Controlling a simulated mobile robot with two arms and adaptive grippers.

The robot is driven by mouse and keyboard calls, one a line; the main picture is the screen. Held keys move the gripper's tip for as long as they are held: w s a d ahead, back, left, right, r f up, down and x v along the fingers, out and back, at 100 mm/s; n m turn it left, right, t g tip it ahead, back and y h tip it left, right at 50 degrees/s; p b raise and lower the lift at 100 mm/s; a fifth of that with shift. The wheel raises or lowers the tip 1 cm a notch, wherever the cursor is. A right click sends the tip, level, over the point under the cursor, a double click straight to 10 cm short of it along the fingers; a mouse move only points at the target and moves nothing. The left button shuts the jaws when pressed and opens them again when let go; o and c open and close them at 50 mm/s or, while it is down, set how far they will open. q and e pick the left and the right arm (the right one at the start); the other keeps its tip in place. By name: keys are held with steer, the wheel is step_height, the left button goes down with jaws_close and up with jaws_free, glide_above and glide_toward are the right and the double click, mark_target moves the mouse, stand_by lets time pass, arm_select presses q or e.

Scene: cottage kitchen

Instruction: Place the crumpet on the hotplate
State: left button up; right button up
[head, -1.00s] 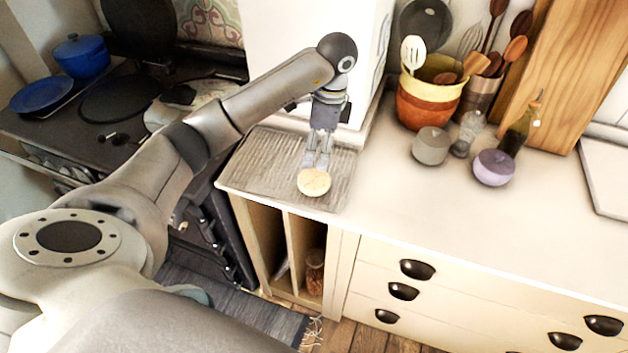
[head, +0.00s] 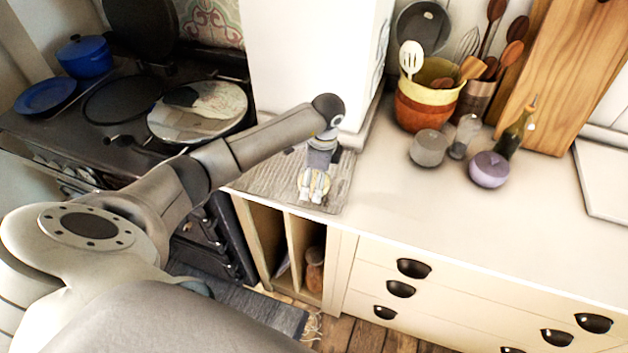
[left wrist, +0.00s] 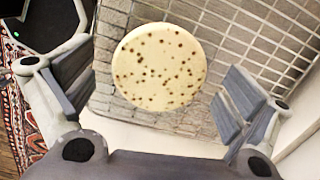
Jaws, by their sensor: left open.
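The crumpet (left wrist: 160,66) is a round, pale disc with brown spots. My left gripper (head: 313,196) is open and points down over the crumpet. In the left wrist view its two fingers (left wrist: 158,95) stand to either side of the crumpet, apart from it. The range has a dark round hotplate (head: 122,98) and, to its right, a round plate with a shiny lid-like surface (head: 198,108). My right gripper is not in view.
A blue pot (head: 84,56) and a blue plate (head: 45,96) are on the range's left. A white block-like unit (head: 310,60) stands behind the board. The front counter is clear.

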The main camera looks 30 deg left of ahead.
arm_select(q)
steer(key=c, duration=0.9)
steer(key=shift+r, duration=0.15)
